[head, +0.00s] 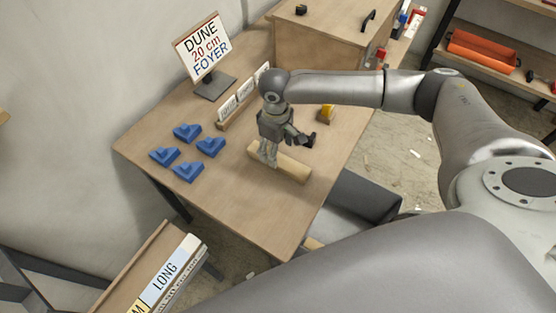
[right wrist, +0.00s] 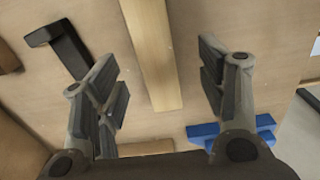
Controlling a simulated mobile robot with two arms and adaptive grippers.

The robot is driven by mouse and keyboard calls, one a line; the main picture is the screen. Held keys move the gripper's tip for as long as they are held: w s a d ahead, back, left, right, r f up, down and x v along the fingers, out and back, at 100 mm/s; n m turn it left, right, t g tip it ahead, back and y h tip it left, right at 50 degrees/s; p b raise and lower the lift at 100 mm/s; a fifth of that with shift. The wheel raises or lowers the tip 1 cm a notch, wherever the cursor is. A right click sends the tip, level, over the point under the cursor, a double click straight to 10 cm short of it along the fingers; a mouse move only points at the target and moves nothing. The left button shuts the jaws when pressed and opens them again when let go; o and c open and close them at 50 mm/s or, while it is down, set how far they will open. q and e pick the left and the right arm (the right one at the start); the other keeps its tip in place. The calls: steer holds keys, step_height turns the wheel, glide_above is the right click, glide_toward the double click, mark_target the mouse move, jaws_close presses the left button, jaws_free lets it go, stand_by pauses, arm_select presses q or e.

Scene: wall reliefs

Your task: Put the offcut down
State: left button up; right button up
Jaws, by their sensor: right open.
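The offcut, a pale wooden bar (head: 293,170), lies on the workbench (head: 240,200) near its right front edge. In the right wrist view the offcut (right wrist: 150,45) runs between my right gripper's fingers (right wrist: 158,75), with a gap on each side. My right gripper (head: 268,160) is open just over the bar, its fingers straddling it. In the head view the gripper hides part of the bar. My left gripper is not in view.
Several blue angled blocks (head: 187,150) lie left of the bar. A black L-shaped item (head: 309,140) lies close to the gripper, and a yellow-and-brown item (head: 326,114) beyond it. A sign (head: 204,52) and a card rack (head: 240,98) stand behind. The bench's front left is clear.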

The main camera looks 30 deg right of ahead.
mark_target(279, 159)
steer(key=f, duration=0.6)
steer(key=shift+w+d+f+p, duration=0.1)
steer(key=shift+d+f+p, duration=0.2)
steer(key=shift+d, duration=0.05)
steer(key=c, duration=1.3)
steer(key=shift+o, duration=0.2)
steer(key=shift+r, duration=0.1)
